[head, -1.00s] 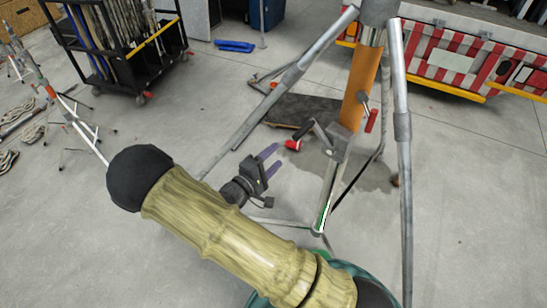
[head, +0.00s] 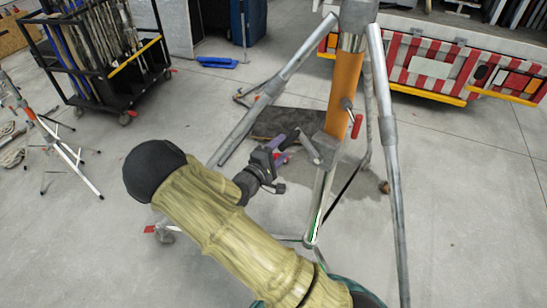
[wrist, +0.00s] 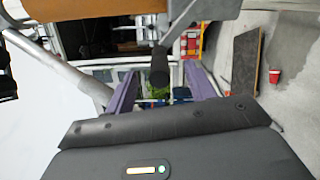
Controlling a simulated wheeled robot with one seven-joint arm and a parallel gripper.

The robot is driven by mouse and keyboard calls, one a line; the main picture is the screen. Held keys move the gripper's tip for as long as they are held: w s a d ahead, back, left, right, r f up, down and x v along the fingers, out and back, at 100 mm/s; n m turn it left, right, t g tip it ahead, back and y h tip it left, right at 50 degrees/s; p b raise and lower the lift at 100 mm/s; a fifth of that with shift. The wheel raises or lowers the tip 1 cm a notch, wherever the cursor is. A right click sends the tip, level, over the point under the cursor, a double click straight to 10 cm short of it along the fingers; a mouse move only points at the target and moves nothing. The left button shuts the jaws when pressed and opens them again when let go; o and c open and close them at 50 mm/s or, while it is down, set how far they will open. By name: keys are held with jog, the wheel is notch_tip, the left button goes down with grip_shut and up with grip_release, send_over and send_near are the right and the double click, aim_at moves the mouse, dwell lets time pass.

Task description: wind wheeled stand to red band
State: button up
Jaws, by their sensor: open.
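The wheeled stand has silver legs (head: 389,150) and an orange column (head: 343,88). A crank arm (head: 310,148) sticks out from its lower housing. The crank's black grip (wrist: 160,68) shows in the wrist view, between the purple fingers or just beyond their tips. My gripper (head: 282,145) is open beside the crank in the head view, and it also frames the grip in the wrist view (wrist: 161,88). I cannot tell whether the fingers touch the grip. A red knob (head: 357,126) sits on the column's right side. I cannot make out a red band on the column.
A dark board (wrist: 246,60) and a red cup (wrist: 274,76) lie beyond on the floor. A black cart of poles (head: 100,55) stands at back left. A red-and-white striped truck edge (head: 440,65) is at back right.

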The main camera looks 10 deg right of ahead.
aim_at(287, 142)
jog(key=shift+x, duration=2.05)
jog(key=c, duration=1.1)
jog(key=shift+o, duration=0.3)
jog(key=s+d+r+p, duration=0.2)
jog(key=r+p, duration=0.1)
jog(key=shift+s+d, duration=0.3)
jog(key=shift+s+d+r, duration=0.1)
jog(key=shift+s+d, duration=0.05)
jog(key=shift+s, duration=0.05)
